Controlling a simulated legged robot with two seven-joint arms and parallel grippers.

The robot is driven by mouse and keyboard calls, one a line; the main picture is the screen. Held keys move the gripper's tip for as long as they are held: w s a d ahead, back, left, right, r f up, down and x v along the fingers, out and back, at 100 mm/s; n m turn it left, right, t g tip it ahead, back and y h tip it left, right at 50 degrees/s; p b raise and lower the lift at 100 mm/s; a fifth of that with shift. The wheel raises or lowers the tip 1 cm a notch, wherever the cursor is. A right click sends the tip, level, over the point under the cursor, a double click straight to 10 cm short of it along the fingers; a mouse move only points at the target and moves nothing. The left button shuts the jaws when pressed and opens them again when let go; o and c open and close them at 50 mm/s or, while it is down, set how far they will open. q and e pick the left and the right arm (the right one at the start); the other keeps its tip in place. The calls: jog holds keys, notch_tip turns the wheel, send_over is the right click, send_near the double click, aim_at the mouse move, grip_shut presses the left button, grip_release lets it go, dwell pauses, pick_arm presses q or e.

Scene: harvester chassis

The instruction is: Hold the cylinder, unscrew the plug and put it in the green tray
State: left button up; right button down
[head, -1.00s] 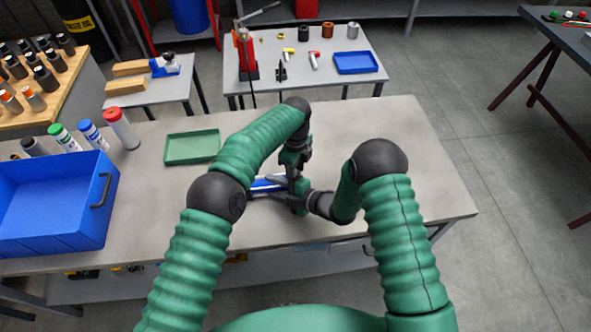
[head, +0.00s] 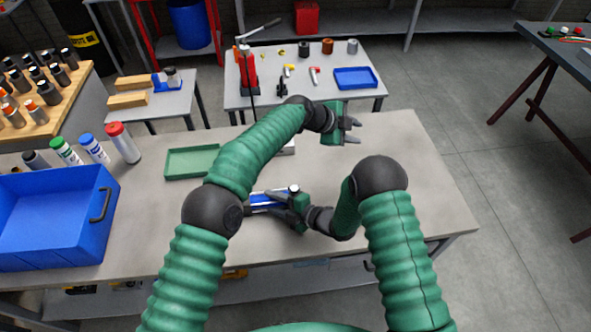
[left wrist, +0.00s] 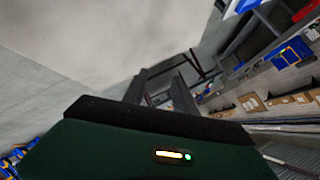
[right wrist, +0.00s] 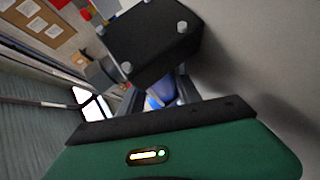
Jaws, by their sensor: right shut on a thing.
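The blue and silver cylinder (head: 262,201) lies on the bench near its front edge. My right gripper (head: 290,208) is shut on it near its right end. In the right wrist view, a blue body (right wrist: 158,101) shows between the fingers, with a black bolted block (right wrist: 150,45) beyond. A small pale round piece (head: 295,188) shows at the cylinder's right end; I cannot tell whether it is the plug. My left gripper (head: 352,130) is open and empty above the bench, behind and right of the cylinder. The green tray (head: 192,175) looks empty, partly hidden by my left arm.
A blue bin (head: 50,225) stands at the bench's left, with capped bottles (head: 122,143) behind it. A small pale block (head: 288,149) is partly hidden behind my left forearm. The bench's right side is clear. A back table (head: 330,98) holds a blue tray and small parts.

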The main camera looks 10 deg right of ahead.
pick_arm(q)
jog(key=w+a+r+n+t, duration=0.2)
jog(key=w+r+n+t, duration=0.3)
jog(key=w+r+n, duration=0.15)
jog(key=w+a+r+n+t, duration=0.3)
jog(key=w+r+n+t, duration=0.2)
jog(key=w+r, duration=0.15)
jog(key=w+a+f+n+y, duration=0.3)
jog(key=a+f+n+y, duration=0.2)
jog(key=a+n+y, duration=0.3)
jog(key=n+g+y, duration=0.1)
jog(key=n+g, duration=0.3)
jog(key=g, duration=1)
send_over(295, 188)
notch_tip(295, 188, down, 14)
jog(key=shift+w, duration=0.1)
notch_tip(295, 188, down, 8)
jog(key=shift+r, duration=0.1)
jog(key=shift+c, duration=0.4)
